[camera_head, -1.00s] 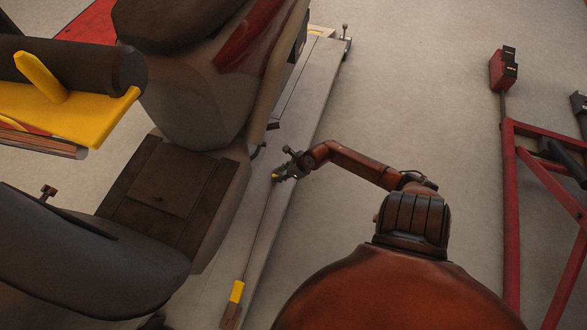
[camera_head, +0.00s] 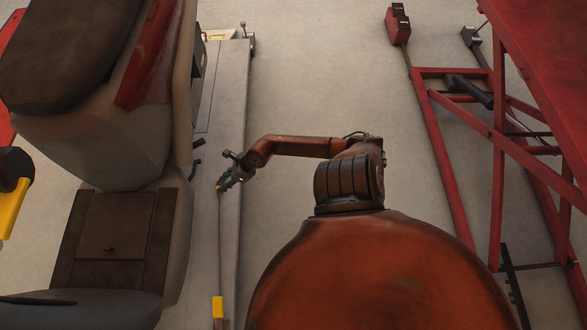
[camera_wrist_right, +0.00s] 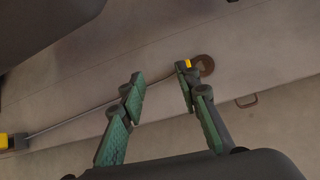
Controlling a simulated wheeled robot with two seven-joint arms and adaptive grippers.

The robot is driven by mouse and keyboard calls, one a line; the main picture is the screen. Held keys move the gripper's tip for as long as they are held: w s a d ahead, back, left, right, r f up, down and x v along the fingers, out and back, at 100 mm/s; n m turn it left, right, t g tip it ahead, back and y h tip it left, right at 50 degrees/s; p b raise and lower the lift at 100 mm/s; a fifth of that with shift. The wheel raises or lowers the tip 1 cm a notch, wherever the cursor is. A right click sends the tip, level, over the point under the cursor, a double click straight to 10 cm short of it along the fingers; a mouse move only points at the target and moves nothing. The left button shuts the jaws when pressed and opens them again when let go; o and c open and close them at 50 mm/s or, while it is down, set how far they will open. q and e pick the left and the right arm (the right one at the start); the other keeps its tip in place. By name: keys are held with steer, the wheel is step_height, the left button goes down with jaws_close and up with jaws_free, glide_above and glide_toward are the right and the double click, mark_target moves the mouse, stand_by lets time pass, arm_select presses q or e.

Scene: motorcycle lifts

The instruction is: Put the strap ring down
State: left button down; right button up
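The strap ring (camera_wrist_right: 204,66) is a small brown ring with a yellow tab in the right wrist view, just beyond the right-hand fingertip. A thin strap (camera_wrist_right: 80,113) runs from it to a yellow piece at the left edge. My right gripper (camera_wrist_right: 160,75) has its green-padded fingers apart, with no object clamped between them. In the head view my right gripper (camera_head: 225,181) is over the grey lift platform (camera_head: 224,100), beside the motorcycle. A yellow tip shows at its fingers. I cannot tell whether the ring touches a finger or the platform. My left gripper is not in view.
A large motorcycle (camera_head: 95,125) stands left of the gripper, close to it. A red lift frame (camera_head: 500,147) is at the right. Clear floor (camera_head: 318,85) lies between them. The strap's lower yellow piece (camera_head: 218,307) is near the platform edge.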

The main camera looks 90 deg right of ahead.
steer(key=w+a+r+m+t, duration=0.3)
steer(key=a+r+m+t, duration=0.15)
steer(key=a+r, duration=0.3)
step_height(320, 180, up, 7)
steer(key=s+d+m+t+h, duration=0.2)
steer(key=s+m+h, duration=0.1)
steer(key=m, duration=0.7)
steer(key=s+a+f+m+g+h, duration=0.1)
steer(key=s+f+m+g, duration=0.35)
steer(key=s+m, duration=0.4)
steer(key=s+a+f+m+g+h, duration=0.1)
steer(key=s+f+m+g, duration=0.3)
steer(key=s+f+m, duration=0.35)
steer(key=s+a+m+g+y, duration=0.4)
steer(key=s+a+g+y, duration=0.1)
steer(key=s+a, duration=0.9)
steer(key=a+f, duration=0.1)
steer(key=a, duration=0.1)
steer(key=shift+s+a, duration=0.15)
steer(key=shift+a, duration=0.2)
